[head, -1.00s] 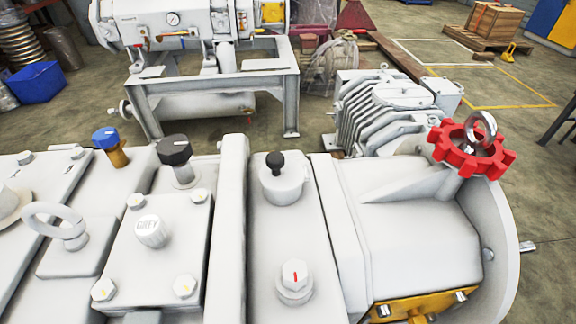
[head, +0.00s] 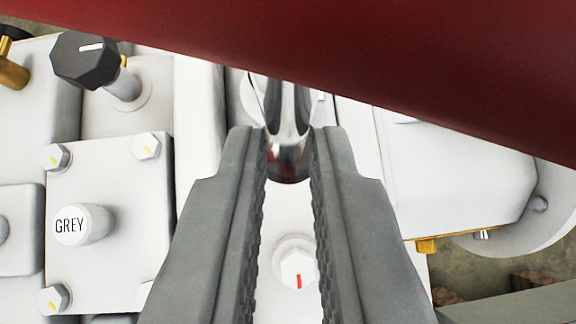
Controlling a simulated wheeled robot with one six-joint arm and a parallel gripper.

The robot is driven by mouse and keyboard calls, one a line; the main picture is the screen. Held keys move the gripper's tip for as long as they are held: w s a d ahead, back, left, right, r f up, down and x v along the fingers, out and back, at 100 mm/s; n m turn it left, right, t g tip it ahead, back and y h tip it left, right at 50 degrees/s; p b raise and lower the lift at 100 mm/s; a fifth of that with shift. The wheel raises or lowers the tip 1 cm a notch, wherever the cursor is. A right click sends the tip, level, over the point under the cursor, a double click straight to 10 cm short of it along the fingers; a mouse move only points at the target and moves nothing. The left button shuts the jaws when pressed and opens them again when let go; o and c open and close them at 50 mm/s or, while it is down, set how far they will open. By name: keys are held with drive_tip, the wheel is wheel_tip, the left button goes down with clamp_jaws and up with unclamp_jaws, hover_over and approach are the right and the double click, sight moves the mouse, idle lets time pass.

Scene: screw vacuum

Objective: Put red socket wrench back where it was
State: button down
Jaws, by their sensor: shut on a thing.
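The red socket wrench (head: 400,60) crosses the top of the head view as a broad dark red bar, very close to the camera. A shiny chrome part (head: 287,115) shows between my fingertips, below the red bar. My gripper (head: 288,150) points forward over the white machine, its two dark grey ribbed fingers shut on the wrench. A white hex bolt with a red mark (head: 297,267) shows between the fingers, lower down and apart from the wrench. The red bar hides much of the upper right.
The white machine (head: 200,100) fills most of the view. A black knob (head: 82,62) stands at upper left. A white cap marked GREY (head: 82,225) sits on a plate with several yellow-marked bolts. A yellow bracket (head: 427,246) is at right.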

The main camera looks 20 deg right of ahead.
drive_tip(key=shift+f, duration=4.1)
drive_tip(key=shift+f, duration=0.15)
drive_tip(key=c, duration=1.4)
unclamp_jaws()
drive_tip(key=shift+c, duration=0.2)
drive_tip(key=shift+s+a+r, duration=0.15)
drive_tip(key=shift+s+r, duration=0.2)
drive_tip(key=shift+r, duration=0.15)
drive_tip(key=v, duration=1.1)
